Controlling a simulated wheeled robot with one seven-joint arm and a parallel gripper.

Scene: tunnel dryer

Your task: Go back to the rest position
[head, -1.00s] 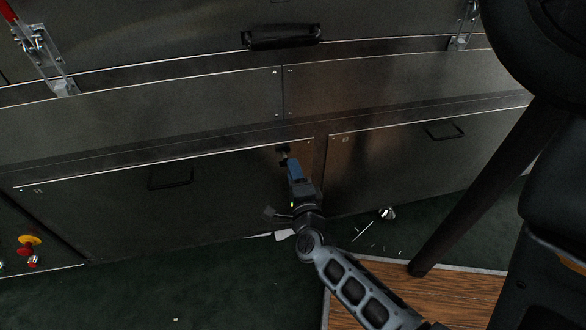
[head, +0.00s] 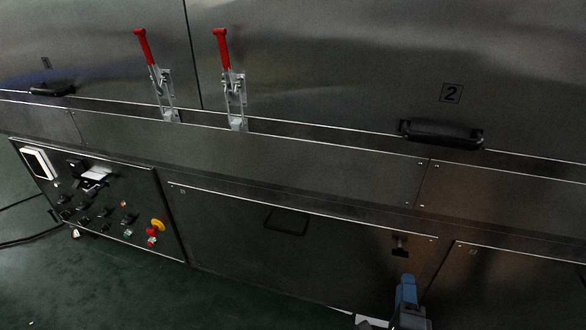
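My gripper (head: 405,291) shows at the bottom edge, right of centre, as a blue and dark end in front of the dryer's lower panel (head: 330,255). The rest of my arm is cut off by the frame. A small dark fitting (head: 400,245) shows just above the blue part, near the panel's upper right corner. I cannot tell whether the gripper touches the panel, nor whether its fingers are open or shut. Nothing held is visible.
The dark metal dryer fills the view, with two red-handled clamps (head: 227,75), a black handle (head: 442,133) below a "2" label and a recessed handle (head: 287,220). A control panel (head: 95,205) with a red and yellow button is at left.

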